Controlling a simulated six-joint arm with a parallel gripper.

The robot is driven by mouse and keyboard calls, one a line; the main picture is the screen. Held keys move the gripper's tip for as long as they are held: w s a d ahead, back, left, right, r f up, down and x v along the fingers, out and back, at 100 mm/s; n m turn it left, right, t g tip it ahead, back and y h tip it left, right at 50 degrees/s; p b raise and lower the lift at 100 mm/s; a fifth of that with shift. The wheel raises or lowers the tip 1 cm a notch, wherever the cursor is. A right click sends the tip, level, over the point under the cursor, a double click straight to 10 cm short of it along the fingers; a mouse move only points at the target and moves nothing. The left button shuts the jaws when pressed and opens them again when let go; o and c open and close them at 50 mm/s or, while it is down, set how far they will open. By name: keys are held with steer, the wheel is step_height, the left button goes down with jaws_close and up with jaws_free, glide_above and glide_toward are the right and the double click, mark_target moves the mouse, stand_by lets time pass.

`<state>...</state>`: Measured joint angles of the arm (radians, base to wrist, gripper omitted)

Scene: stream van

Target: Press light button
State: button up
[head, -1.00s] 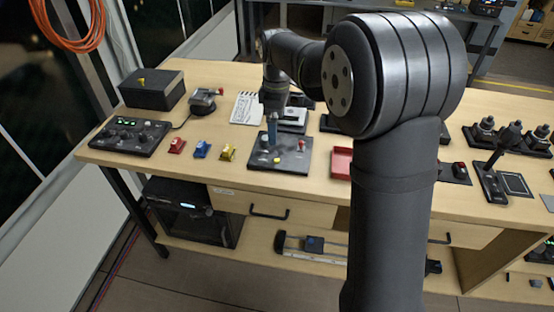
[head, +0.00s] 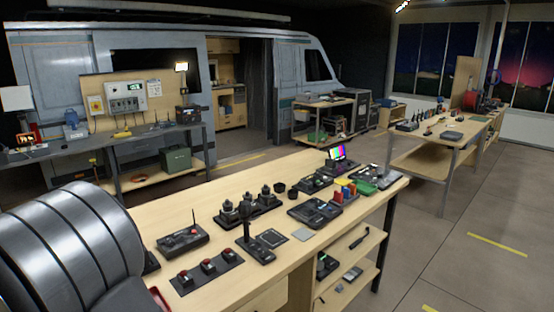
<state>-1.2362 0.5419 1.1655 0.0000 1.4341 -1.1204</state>
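A black strip (head: 206,272) with three red-topped buttons lies near the front left of the wooden workbench. The middle red button (head: 208,265) shows no label that I can read. A black box (head: 183,239) with a red part and a thin antenna lies behind the strip. I cannot tell which control is the light button.
A black lever unit (head: 254,243), a row of black knobs (head: 248,206) and a tablet-like device (head: 315,212) stand on the workbench (head: 213,187). Its back left surface is clear. A lit work lamp (head: 181,67) stands by the grey van (head: 150,75). Open floor lies to the right.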

jaws_close()
stand_by(1.2)
